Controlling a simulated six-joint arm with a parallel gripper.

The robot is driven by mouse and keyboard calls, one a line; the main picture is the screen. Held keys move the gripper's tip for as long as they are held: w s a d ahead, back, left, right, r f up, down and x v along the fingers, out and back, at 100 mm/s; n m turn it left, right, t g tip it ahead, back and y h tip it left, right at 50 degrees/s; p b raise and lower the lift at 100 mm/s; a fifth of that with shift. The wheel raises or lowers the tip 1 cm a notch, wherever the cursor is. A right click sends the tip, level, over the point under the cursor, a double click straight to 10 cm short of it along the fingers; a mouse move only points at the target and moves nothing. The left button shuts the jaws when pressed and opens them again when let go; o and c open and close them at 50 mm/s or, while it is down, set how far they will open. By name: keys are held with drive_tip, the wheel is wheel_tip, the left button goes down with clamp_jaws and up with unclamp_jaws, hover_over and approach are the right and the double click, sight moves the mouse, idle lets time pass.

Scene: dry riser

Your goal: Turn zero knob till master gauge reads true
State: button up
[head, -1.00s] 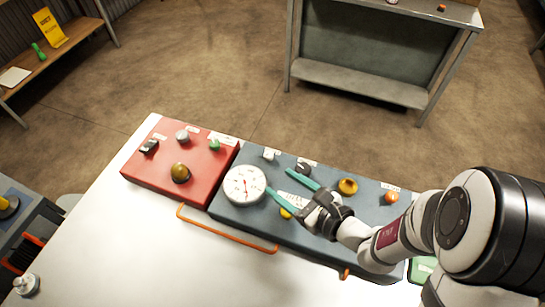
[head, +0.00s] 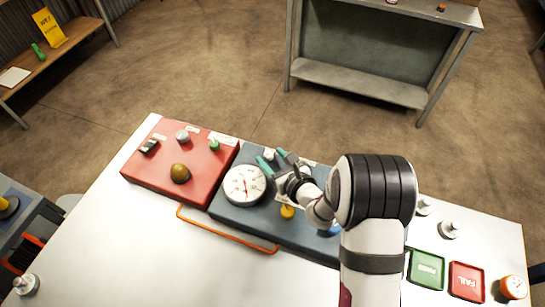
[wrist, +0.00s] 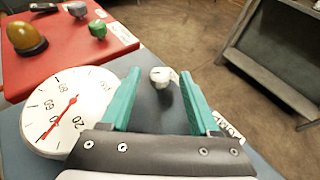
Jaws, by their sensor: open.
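The white round gauge (head: 245,185) is on the left of the blue-grey panel. Its red needle is visible in the wrist view, where the gauge (wrist: 68,112) fills the left side. A small pale knob (head: 269,154) stands behind the gauge near the panel's far edge, with a white label beside it. In the wrist view this knob (wrist: 160,76) appears between the teal fingertips. I cannot read its label, so I cannot tell if it is the zero knob. My gripper (head: 268,160) is open and empty, its fingers pointing toward the knob, with no contact visible.
A red panel (head: 150,177) with several knobs adjoins on the left. A yellow knob (head: 287,212) sits in front of my gripper. An orange handle (head: 228,231) runs along the front. Green (head: 426,268) and red (head: 466,281) trays lie right. My arm covers the panel's right part.

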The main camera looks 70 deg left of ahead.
drive_tip(key=shift+c, duration=0.2)
clamp_jaws()
drive_tip(key=shift+s+m+t, duration=0.15)
drive_tip(key=shift+m+t, duration=0.65)
drive_tip(key=shift+t, duration=0.2)
drive_tip(key=shift+o, duration=0.2)
unclamp_jaws()
drive_tip(key=v, duration=1.2)
